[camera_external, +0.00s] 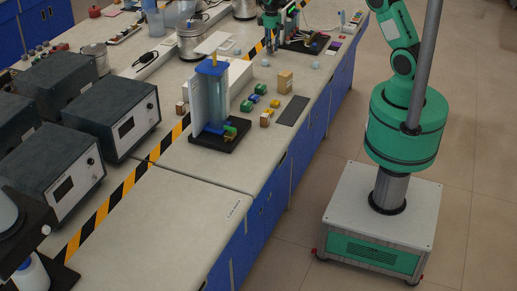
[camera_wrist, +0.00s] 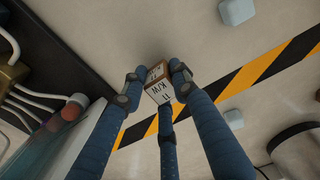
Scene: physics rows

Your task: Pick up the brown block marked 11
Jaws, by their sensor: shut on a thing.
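A small brown block (camera_wrist: 159,91) with white marked faces is between the fingers of my gripper (camera_wrist: 155,84) in the wrist view. Its print is small and turned; I cannot read it with certainty. My gripper's dark blue fingers are shut on the block, and their tips touch its sides. In the external view my gripper (camera_external: 271,40) points down over the far part of the bench, beside the striped tape. The held block is too small or hidden to make out there, and I cannot tell its height above the bench.
Pale blue cubes (camera_wrist: 237,12) lie on the bench near my gripper. A dark board with wiring (camera_external: 306,41) is just to its right. Another brown block (camera_external: 285,81), small coloured blocks (camera_external: 254,99) and a blue-topped clear apparatus (camera_external: 213,95) stand nearer the camera.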

